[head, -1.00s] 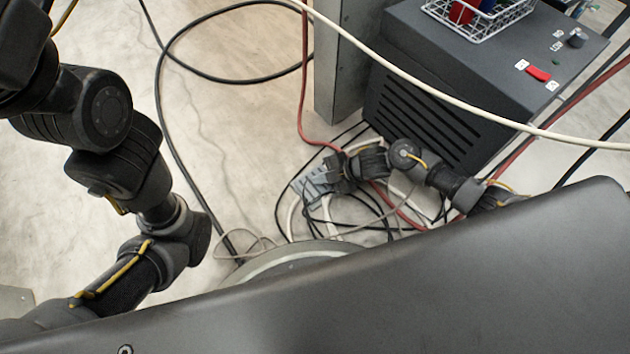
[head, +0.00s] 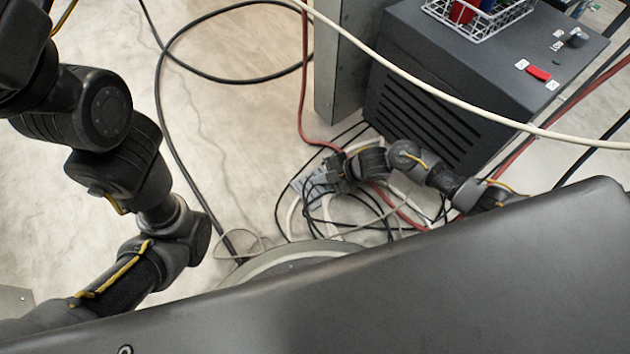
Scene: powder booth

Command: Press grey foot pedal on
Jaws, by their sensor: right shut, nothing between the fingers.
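The grey foot pedal (head: 308,186) lies on the floor among cables, left of the dark machine. My right gripper (head: 328,176) is shut and empty. It is at the pedal's upper right side and hides part of it. I cannot tell for sure whether the fingertips touch the pedal. My left arm reaches in at the left, but its gripper is outside the picture.
Black, white and red cables (head: 345,215) lie looped around the pedal. A dark machine box (head: 480,85) with a red switch (head: 538,73) and a wire basket (head: 478,18) stands right. A grey post (head: 338,65) stands behind. A pale cable crosses in front. Floor at left is mostly clear.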

